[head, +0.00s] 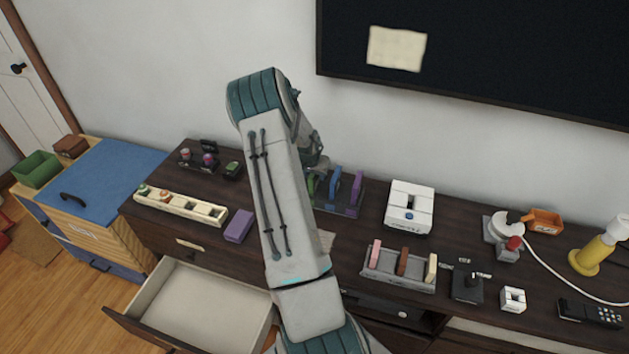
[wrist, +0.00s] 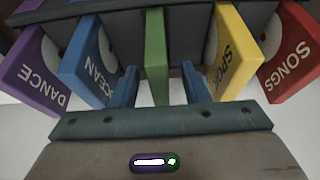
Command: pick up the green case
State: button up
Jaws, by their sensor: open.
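The green case (wrist: 155,55) stands upright in a dark rack, in the middle of the wrist view. My gripper (wrist: 159,70) is open, with one blue finger on each side of the green case. Gaps show between the fingers and the case, so they look apart from it. In the head view a small part of the green case (head: 311,186) shows beside my arm. My arm hides my fingertips there.
The rack (head: 347,211) also holds a purple case (wrist: 32,68) and blue case (wrist: 85,60) on one side, and a yellow case (wrist: 228,55) and red case (wrist: 288,60) on the other. A white box (head: 409,207) stands right of the rack. A drawer (head: 205,300) is open below.

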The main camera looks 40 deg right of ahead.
jog(key=shift+x, duration=1.2)
grip_shut()
jog(key=shift+r, duration=0.1)
